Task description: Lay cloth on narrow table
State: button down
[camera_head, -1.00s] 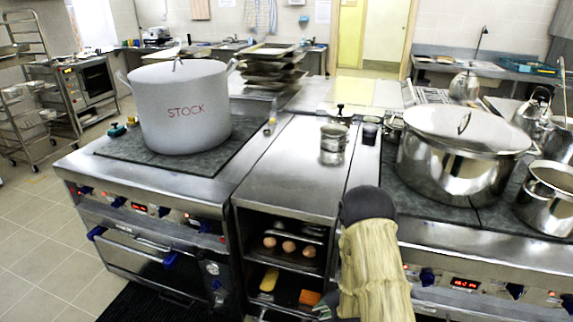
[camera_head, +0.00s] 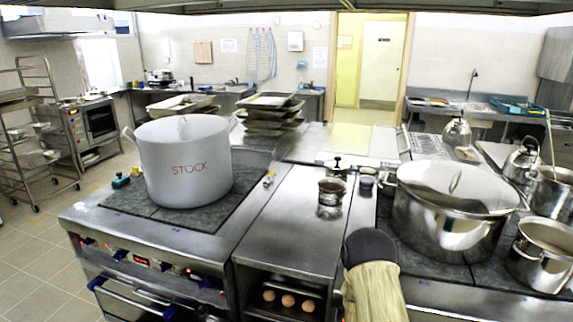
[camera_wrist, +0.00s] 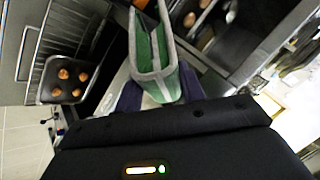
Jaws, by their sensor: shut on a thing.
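The cloth (camera_wrist: 158,50) is green with grey edging. In the wrist view it hangs folded from my gripper (camera_wrist: 160,92), whose dark fingers are shut on it. The cloth and gripper are out of sight in the head view. The narrow table (camera_head: 290,222) is the steel-topped unit between the two stoves, with open shelves underneath. Its front top is bare; a small steel pot (camera_head: 332,190) stands toward its back right. My sleeved arm shows at the lower right of the head view.
A large stockpot marked STOCK (camera_head: 185,165) stands on the left stove. A wide lidded steel pot (camera_head: 450,210) and a smaller pot (camera_head: 540,255) stand on the right stove. Stacked trays (camera_head: 268,112) are behind. The wrist view shows round brown items on a tray (camera_wrist: 62,92).

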notch_tip(320, 180, down, 11)
jog(key=s, duration=0.3)
jog(key=shift+w+d, duration=0.1)
